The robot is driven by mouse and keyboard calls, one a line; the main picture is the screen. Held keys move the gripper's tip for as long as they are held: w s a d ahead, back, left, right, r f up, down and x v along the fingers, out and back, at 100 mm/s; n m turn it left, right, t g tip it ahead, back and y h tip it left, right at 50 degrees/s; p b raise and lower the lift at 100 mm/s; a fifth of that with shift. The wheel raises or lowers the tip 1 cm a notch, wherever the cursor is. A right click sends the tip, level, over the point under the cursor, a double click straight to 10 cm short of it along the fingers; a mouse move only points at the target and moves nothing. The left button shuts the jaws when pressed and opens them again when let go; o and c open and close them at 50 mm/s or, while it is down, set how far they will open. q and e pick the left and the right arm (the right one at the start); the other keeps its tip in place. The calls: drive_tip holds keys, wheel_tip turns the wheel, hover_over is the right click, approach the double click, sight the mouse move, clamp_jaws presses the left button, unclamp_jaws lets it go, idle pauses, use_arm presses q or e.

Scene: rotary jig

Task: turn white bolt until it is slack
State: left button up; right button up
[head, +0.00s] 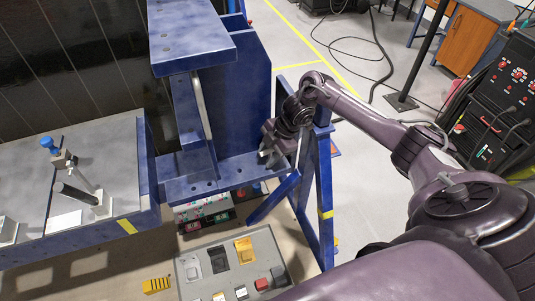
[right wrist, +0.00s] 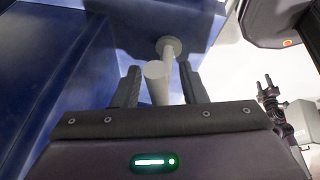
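The white bolt (right wrist: 157,80) shows in the right wrist view as a pale rod. It has a round end toward the camera and a round flange behind it, against blue metal. My right gripper (right wrist: 158,86) has its two dark fingers on either side of the rod. A gap shows on the left of the rod and a narrower one on the right, so the fingers look open around it. In the head view my right gripper (head: 266,152) is at the right side of the blue jig (head: 245,85), and it mostly hides the bolt. My left gripper is not in the head view.
A grey bench (head: 105,160) with clamps stands at the left. A grey tool tray (head: 215,285) lies below the jig. A blue slanted brace (head: 274,197) is close under my right gripper. A dark control cabinet (head: 500,105) stands at the right. The floor beyond has loose cables.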

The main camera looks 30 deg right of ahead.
drive_tip(key=b+v, duration=0.2)
drive_tip(key=v, duration=0.5)
drive_tip(key=shift+r, duration=0.35)
drive_tip(key=shift+s+d, duration=0.1)
drive_tip(key=shift+d, duration=0.1)
drive_tip(key=shift+c, duration=0.6)
